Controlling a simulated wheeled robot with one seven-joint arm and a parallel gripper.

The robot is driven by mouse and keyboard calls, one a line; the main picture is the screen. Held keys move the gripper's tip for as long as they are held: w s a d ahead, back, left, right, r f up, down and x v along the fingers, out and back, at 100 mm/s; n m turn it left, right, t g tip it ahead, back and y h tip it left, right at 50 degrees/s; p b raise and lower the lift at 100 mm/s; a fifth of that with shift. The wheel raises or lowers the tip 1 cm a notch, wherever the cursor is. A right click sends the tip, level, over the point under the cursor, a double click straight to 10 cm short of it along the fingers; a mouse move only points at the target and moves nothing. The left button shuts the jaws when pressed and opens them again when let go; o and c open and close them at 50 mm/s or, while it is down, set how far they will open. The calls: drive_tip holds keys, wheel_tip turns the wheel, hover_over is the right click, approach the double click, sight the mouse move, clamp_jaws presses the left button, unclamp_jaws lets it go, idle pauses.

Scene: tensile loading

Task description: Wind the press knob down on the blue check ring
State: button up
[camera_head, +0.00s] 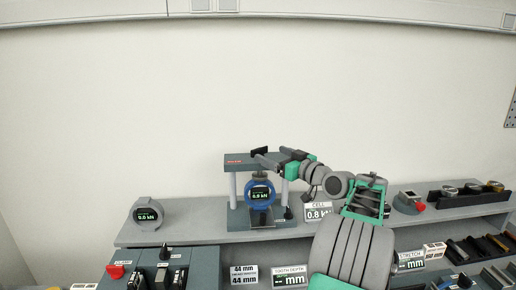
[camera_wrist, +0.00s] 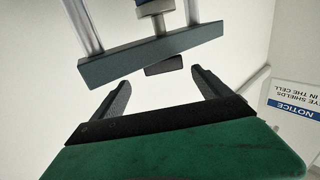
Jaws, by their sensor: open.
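The press (camera_head: 232,163) is a grey frame with light columns on the bench shelf. The blue check ring (camera_head: 247,195) stands upright in it under the screw, and its display seems to read 0.8 kN. In the wrist view the press's top beam (camera_wrist: 110,67) crosses the picture, with the dark press knob (camera_wrist: 163,68) on its near side. A bit of the blue ring shows at the top edge. My gripper (camera_wrist: 160,78) is open, its two fingers either side of the knob's line, with the knob just beyond the tips. In the head view my gripper (camera_head: 261,156) is over the press top and hides the knob.
A grey ring gauge (camera_head: 148,214) stands left on the shelf, its display seeming to read 0.0 kN. A CELL sign (camera_head: 318,211) is right of the press. A box with a red button (camera_head: 408,202) and a dark rack (camera_head: 450,199) are farther right. Above the press is free room.

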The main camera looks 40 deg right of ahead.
sight(260, 151)
drive_tip(key=w, duration=0.2)
drive_tip(key=w+p, duration=0.1)
drive_tip(key=w, duration=0.1)
drive_tip(key=w+a, duration=0.1)
drive_tip(key=shift+w+r+p, duration=0.1)
drive_tip(key=shift+w+p, duration=0.3)
drive_tip(key=shift+w+d, duration=0.1)
drive_tip(key=shift+w, duration=0.4)
drive_tip(key=shift+c, duration=0.4)
drive_tip(key=c, duration=1.3)
drive_tip(key=shift+f+b, duration=0.2)
drive_tip(key=shift+b, duration=0.15)
